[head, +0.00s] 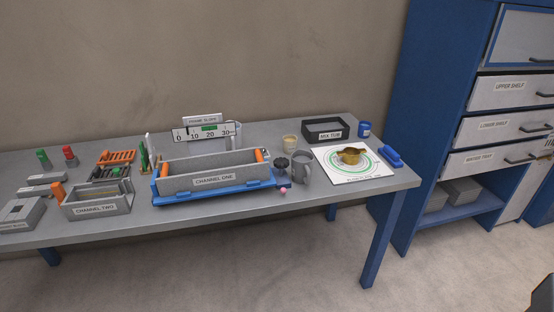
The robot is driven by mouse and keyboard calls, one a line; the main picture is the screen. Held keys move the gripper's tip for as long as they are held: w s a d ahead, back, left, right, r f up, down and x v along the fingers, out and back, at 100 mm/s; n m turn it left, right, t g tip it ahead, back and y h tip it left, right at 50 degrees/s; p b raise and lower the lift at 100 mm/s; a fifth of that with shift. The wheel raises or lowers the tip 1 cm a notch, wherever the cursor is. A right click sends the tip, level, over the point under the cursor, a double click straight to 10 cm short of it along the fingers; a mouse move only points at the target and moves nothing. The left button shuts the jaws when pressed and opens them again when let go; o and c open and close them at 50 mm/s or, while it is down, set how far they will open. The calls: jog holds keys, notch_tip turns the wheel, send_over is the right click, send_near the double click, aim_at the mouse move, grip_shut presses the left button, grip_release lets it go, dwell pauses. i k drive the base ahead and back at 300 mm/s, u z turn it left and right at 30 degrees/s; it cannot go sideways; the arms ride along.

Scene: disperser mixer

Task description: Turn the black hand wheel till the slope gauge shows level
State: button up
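The black hand wheel (282,162) is at the right end of the blue frame (215,195) that carries the grey CHANNEL ONE trough (214,181). The slope gauge (208,132) stands behind the trough, under a sign whose small print seems to read FRAME SLOPE. Its white scale is marked 0, 10, 20 and 30, with a green band near the middle. The needle is too small to make out, so I cannot read the slope.
A grey mug (302,168) stands close to the wheel's right, with a small pink ball (283,190) in front. A beige cup (289,143), the MIX TUB (326,130) and a white round-patterned plate (353,168) are nearby. CHANNEL TWO (97,203) is left. Open floor lies before the table.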

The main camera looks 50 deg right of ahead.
aim_at(280, 163)
jog(key=u, duration=4.85)
jog(key=i, duration=0.1)
jog(key=z, duration=3.1)
jog(key=k, duration=1.4)
jog(key=z, duration=0.65)
